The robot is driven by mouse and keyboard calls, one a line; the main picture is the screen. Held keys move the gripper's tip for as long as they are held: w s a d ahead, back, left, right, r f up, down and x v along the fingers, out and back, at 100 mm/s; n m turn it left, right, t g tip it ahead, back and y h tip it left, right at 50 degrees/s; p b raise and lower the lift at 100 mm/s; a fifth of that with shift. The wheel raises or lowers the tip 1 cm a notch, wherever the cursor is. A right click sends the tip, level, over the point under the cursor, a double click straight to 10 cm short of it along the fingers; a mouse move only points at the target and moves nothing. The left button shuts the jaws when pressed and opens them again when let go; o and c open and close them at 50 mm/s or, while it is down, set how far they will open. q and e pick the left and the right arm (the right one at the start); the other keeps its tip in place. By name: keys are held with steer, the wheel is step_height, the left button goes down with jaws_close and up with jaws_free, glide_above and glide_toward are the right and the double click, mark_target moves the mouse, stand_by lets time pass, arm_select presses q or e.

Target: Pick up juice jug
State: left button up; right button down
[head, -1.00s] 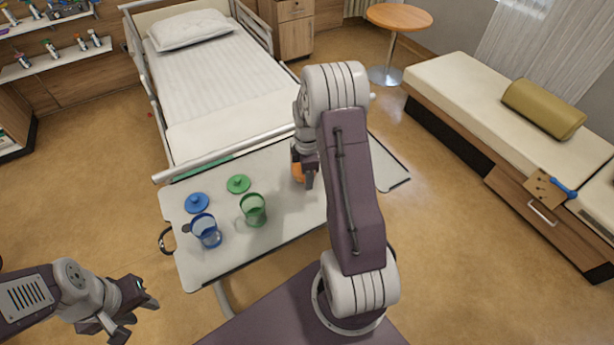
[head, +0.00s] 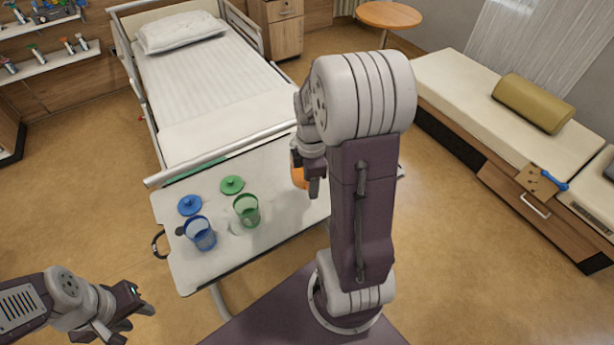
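An orange thing (head: 298,174), likely the juice jug, shows beside my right gripper (head: 314,182) over the right part of the overbed table (head: 275,222). The gripper and arm hide most of it, so I cannot tell whether the fingers hold it or whether it touches the table. My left gripper (head: 132,312) is open and empty, low at the left, apart from the table.
A blue lid (head: 190,205) and a green lid (head: 232,185) lie behind the jugs. The bed (head: 205,85) stands behind the table. A couch (head: 500,120) is at the right. The floor left of the table is clear.

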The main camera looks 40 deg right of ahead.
steer(key=shift+s+a+r, duration=0.2)
steer(key=shift+s+r, duration=0.15)
steer(key=shift+s, duration=0.2)
steer(key=shift+s+a+r, duration=0.15)
steer(key=shift+s+r, duration=0.2)
steer(key=shift+s, duration=0.15)
